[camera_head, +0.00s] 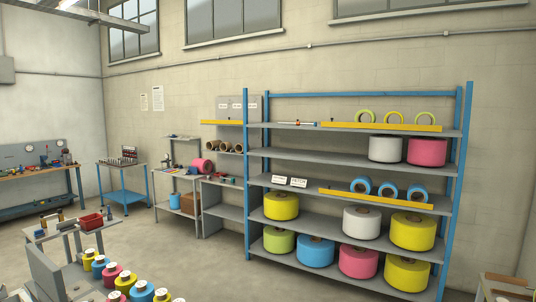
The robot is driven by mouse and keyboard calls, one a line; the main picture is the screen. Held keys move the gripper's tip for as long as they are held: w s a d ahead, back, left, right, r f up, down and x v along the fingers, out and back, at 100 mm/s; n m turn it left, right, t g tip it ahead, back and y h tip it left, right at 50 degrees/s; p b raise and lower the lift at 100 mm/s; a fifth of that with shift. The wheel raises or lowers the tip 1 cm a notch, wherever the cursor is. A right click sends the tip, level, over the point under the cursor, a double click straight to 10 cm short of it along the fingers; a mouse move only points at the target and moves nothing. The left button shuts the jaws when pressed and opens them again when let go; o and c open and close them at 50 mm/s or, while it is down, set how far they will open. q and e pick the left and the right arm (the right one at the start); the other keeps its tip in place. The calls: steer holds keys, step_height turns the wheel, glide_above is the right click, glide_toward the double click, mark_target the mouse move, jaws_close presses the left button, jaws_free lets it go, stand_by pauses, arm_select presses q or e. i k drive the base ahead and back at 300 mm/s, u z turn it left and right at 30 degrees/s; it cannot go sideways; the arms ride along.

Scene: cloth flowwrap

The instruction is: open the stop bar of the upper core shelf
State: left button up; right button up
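A grey core rack (258,104) stands just left of the blue-framed shelving. A yellow bar (222,122) runs level across its upper part, below small white labels. Several brown tubes (225,147) lie under this bar with their round ends facing out. On the blue-framed shelving, a long yellow bar (380,127) lies along the front of the top shelf, before several yellow-green rings. I cannot tell which bar is the upper core shelf's. Neither of my grippers is in view.
The blue-framed shelving (468,110) holds large coloured rolls. Small tables (122,168) and a workbench (40,173) stand at the left. Several coloured spools with white tops (110,275) stand at the lower left. The floor (205,260) before the shelving looks clear.

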mark_target(232, 122)
steer(key=z, duration=0.05)
steer(key=i, duration=5.45)
